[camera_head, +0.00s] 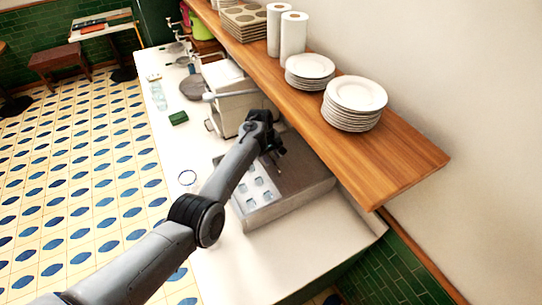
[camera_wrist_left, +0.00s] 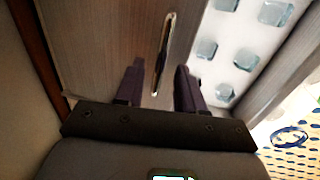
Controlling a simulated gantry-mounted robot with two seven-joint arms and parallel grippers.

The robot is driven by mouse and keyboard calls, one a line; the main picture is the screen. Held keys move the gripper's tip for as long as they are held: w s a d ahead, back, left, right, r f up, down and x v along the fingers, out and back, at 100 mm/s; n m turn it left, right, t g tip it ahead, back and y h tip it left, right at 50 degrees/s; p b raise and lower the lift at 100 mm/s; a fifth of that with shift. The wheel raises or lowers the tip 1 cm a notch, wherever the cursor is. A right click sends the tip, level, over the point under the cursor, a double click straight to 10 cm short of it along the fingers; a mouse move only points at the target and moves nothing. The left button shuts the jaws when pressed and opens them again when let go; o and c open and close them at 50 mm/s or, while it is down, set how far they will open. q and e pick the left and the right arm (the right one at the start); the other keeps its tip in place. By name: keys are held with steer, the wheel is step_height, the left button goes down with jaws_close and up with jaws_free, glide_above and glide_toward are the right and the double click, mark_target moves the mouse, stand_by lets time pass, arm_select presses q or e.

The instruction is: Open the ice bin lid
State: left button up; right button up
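The ice bin (camera_head: 262,214) is a steel box set on the white counter. Its lid (camera_head: 306,172) is a flat grey panel covering the side toward the wall, and it also shows in the left wrist view (camera_wrist_left: 100,40). Ice cubes (camera_head: 256,183) show in the uncovered part, also in the left wrist view (camera_wrist_left: 243,55). A slim metal handle (camera_wrist_left: 164,45) runs along the lid. My left gripper (camera_head: 274,154) is over the lid. In the left wrist view its fingers (camera_wrist_left: 159,66) are apart, with the handle lying between them in the picture; I cannot tell whether they touch it. My right gripper is out of view.
A wooden shelf (camera_head: 400,160) with plate stacks (camera_head: 352,104) and paper rolls (camera_head: 292,37) overhangs the bin's wall side. A white machine (camera_head: 236,104) stands just beyond the bin.

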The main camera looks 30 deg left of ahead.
arm_select(q)
steer(key=shift+r, duration=0.6)
step_height(320, 180, up, 9)
steer(key=s+a, duration=0.1)
steer(key=shift+s+r, duration=0.2)
steer(key=shift+s, duration=0.2)
steer(key=s+d+f+m+y+p, duration=0.1)
steer(key=s+f+m+p, duration=0.25)
steer(key=s, duration=0.55)
steer(key=s+d+f+m+y+p, duration=0.1)
steer(key=s+f+m+p, duration=0.3)
steer(key=s, duration=0.5)
steer(key=s+d+r+m+p, duration=0.1)
steer(key=s+d+r+m, duration=0.1)
steer(key=s, duration=0.6)
steer(key=s+d+r+m+t+p, duration=0.1)
steer(key=s+d+r+m, duration=0.1)
steer(key=s+d, duration=0.2)
steer(key=s+d+r+m+h+p, duration=0.1)
steer(key=s+d+r+m, duration=0.1)
steer(key=s, duration=0.9)
steer(key=shift+s+d+r+t, duration=0.35)
steer(key=shift+d+r+t, duration=0.05)
steer(key=shift+r, duration=0.05)
